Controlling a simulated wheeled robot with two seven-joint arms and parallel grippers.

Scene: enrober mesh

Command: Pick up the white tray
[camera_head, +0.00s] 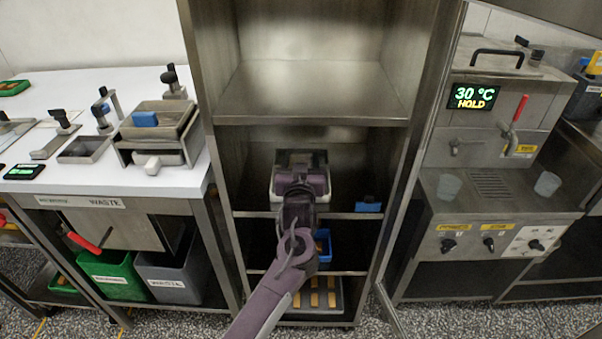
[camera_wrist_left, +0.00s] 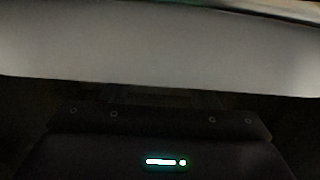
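The white tray (camera_head: 273,188) sits on a middle shelf inside the open steel cabinet, mostly hidden behind my left gripper (camera_head: 300,182); its pale sides show on both sides of the gripper. In the left wrist view the tray's pale wall (camera_wrist_left: 160,55) spans the picture, just beyond the dark gripper body (camera_wrist_left: 160,140). The fingers are too dark and hidden to show whether they are open or shut, or touch the tray. My right gripper is in neither view.
The cabinet's shelf edge (camera_head: 245,214) carries a blue tag (camera_head: 368,207). Below stand a blue container (camera_head: 322,243) and a dark tray (camera_head: 340,307) with orange-brown bars. Cabinet side walls close in left and right. A white worktop (camera_head: 175,183) and a machine (camera_head: 490,190) flank it.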

